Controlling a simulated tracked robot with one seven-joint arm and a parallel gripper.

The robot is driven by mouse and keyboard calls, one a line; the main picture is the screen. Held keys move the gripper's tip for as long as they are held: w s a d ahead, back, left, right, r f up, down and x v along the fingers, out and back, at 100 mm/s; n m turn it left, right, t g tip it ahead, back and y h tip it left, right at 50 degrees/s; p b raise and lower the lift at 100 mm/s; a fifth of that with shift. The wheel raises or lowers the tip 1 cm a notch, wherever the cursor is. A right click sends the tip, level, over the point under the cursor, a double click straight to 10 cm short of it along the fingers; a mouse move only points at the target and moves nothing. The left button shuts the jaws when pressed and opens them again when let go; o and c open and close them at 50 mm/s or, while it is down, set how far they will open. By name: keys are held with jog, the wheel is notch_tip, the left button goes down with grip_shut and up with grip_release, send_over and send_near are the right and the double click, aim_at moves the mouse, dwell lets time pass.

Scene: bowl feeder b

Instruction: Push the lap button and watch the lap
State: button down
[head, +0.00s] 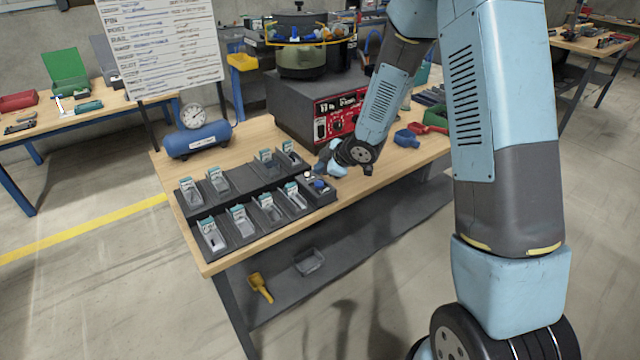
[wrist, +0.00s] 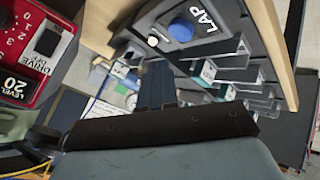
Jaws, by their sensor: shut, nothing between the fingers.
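The lap button is a blue dome (wrist: 182,28) on a grey box next to the word LAP in the wrist view. In the head view the blue button (head: 319,184) sits at the right end of the tray row. A small white round part (wrist: 153,40) is beside it on the same box. My gripper (wrist: 158,68) is shut and empty, its dark fingers side by side. In the wrist view the fingertips are below and left of the button, with a visible gap. In the head view my gripper is just above and right of the button, its fingertips hard to make out.
A dark feeder machine with a red control panel (head: 340,112) stands behind my gripper. Several grey bins with cards (head: 240,219) line the table left of the button. A blue tank with a gauge (head: 197,139) stands at the back left. Blue and red scoops lie right.

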aim_at(321, 185)
jog(key=shift+f, duration=1.05)
dwell(1.4)
jog(key=shift+s+f, duration=0.1)
jog(key=shift+f, duration=0.25)
jog(key=shift+f, duration=0.4)
dwell(0.7)
jog(key=shift+r, duration=0.85)
jog(key=shift+r, duration=0.1)
jog(key=shift+r, duration=2.4)
